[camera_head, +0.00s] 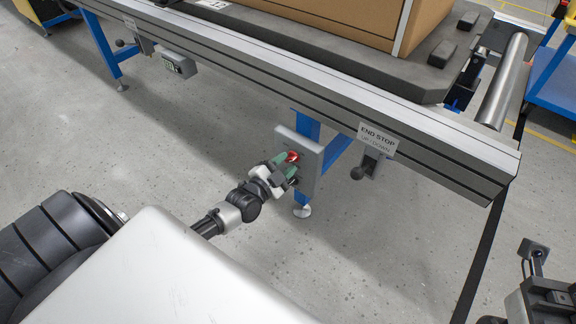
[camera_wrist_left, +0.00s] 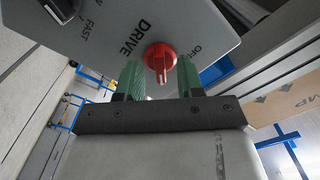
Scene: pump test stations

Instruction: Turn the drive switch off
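The red drive switch (camera_wrist_left: 160,60) sits on a grey panel (camera_wrist_left: 100,30) beside the printed word DRIVE. A partly hidden label beginning "OF" is at its right. The switch's narrow handle points down in the left wrist view, toward my gripper. In the head view the switch (camera_head: 293,156) is on a plate on the blue leg under the conveyor. My left gripper (camera_wrist_left: 160,80) has its green fingers apart, one on each side of the switch. I cannot tell whether they touch it. In the head view my left gripper (camera_head: 284,170) is right at the panel.
A black knob (camera_wrist_left: 65,8) by the word FAST is on the same panel. The conveyor rail (camera_head: 330,85) runs above the panel. An END STOP sign (camera_head: 377,138) with a lever (camera_head: 362,170) hangs to the right. A small display box (camera_head: 179,65) hangs at left. Floor below is clear.

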